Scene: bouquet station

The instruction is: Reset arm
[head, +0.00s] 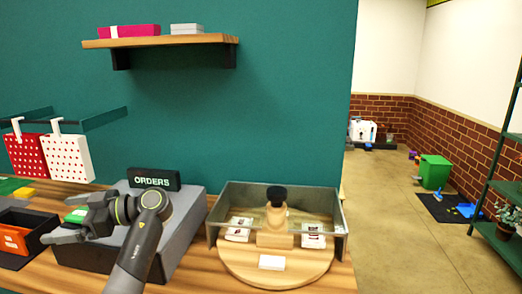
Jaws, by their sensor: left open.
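My left arm (136,250) reaches up from the lower part of the head view, bent over a grey box (189,226). My left gripper (62,217) points left over the box's left side, with its two fingers spread apart. A small green and white item (75,215) shows by the fingers; I cannot tell whether it lies between them or behind them. No hold on it is visible. My right gripper is not in view.
A black ORDERS sign (154,179) stands behind my arm. To the right, a round wooden board (275,277) carries packets inside a clear-walled tray (222,203). A dark tray (40,222) with an orange item is at left.

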